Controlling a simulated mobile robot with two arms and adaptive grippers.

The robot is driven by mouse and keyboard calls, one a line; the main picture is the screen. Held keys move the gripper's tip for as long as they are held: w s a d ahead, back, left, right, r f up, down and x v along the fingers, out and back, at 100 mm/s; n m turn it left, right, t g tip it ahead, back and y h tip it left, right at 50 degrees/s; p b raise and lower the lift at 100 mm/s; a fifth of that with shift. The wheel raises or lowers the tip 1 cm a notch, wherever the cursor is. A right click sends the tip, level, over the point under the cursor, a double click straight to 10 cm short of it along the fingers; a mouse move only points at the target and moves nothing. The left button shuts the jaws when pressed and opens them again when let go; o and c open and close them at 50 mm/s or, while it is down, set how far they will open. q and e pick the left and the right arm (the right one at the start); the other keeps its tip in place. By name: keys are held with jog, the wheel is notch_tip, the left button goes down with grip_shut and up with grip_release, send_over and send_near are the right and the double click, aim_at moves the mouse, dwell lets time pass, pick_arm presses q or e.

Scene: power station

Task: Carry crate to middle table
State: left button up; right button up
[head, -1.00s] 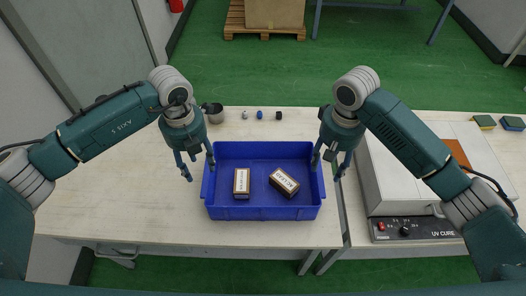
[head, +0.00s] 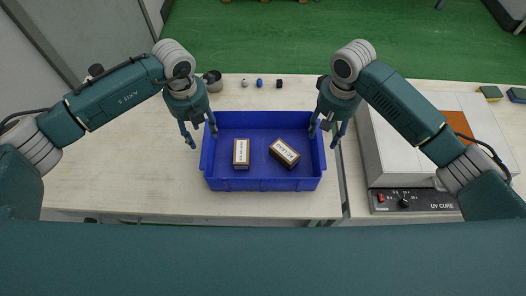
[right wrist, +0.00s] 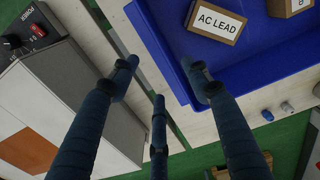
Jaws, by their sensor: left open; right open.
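The blue crate (head: 263,185) sits on the pale table (head: 120,165) and holds two labelled boxes, an upright-lying one (head: 241,153) and a tilted one (head: 285,153). My left gripper (head: 202,138) is open at the crate's left wall, one finger outside and one over the inside. My right gripper (head: 324,140) is open at the right wall. I cannot tell whether the fingers touch the walls.
A UV cure unit (head: 415,200) stands right of the crate, close to my right gripper. A dark cup (head: 214,82) and several small parts (head: 259,83) lie behind the crate. The table left of the crate is clear. Green floor (head: 300,35) shows beyond.

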aim_at(204, 142)
pick_arm(q)
notch_tip(204, 142, down, 6)
pick_arm(e)
notch_tip(204, 142, down, 6)
pick_arm(q)
grip_shut()
pick_arm(e)
grip_shut()
pick_arm(q)
jog(key=shift+r, duration=0.1)
